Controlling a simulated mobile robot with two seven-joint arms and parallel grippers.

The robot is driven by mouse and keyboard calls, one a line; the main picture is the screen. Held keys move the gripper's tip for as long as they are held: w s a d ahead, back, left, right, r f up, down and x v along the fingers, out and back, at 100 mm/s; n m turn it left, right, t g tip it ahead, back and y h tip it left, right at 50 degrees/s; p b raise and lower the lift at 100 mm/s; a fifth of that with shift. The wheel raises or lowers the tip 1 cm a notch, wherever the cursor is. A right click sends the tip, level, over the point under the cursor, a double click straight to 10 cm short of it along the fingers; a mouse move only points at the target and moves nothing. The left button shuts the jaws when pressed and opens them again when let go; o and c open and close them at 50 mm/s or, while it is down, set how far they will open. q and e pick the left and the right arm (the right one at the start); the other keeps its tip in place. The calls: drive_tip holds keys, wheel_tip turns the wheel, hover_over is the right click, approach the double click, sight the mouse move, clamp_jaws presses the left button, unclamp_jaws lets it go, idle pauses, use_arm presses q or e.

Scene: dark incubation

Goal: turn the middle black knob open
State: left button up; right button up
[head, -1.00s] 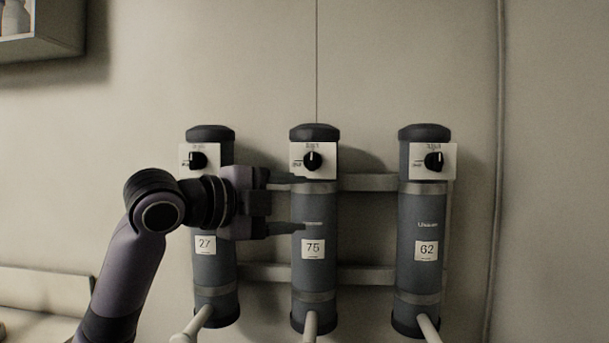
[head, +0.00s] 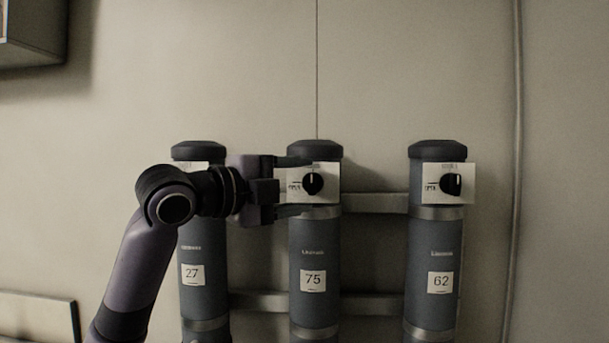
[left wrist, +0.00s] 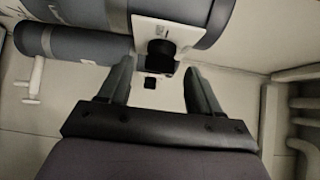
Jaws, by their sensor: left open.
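The middle black knob (head: 312,184) sits on a white plate (head: 328,196) on the grey cylinder labelled 75 (head: 314,245). Its white mark points up, and "OPEN" is printed to its left. My left gripper (head: 298,186) is open, its two fingers one above the other, reaching in from the left over the plate's left part. The fingertips are near the knob; contact cannot be told. In the left wrist view the knob (left wrist: 161,48) lies ahead, between the lines of the two open fingers (left wrist: 158,78). My right gripper is not in view.
Cylinder 27 (head: 192,245) stands to the left, its knob hidden behind my left arm. Cylinder 62 (head: 434,245) stands to the right with its own black knob (head: 450,184). Metal rails (head: 374,203) join the cylinders. A vertical pipe (head: 517,170) runs down the wall at right.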

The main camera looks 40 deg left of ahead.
use_arm(q)
drive_tip(key=shift+w, duration=0.95)
drive_tip(key=c, duration=1)
drive_tip(key=shift+c, duration=0.2)
drive_tip(key=shift+f, duration=0.1)
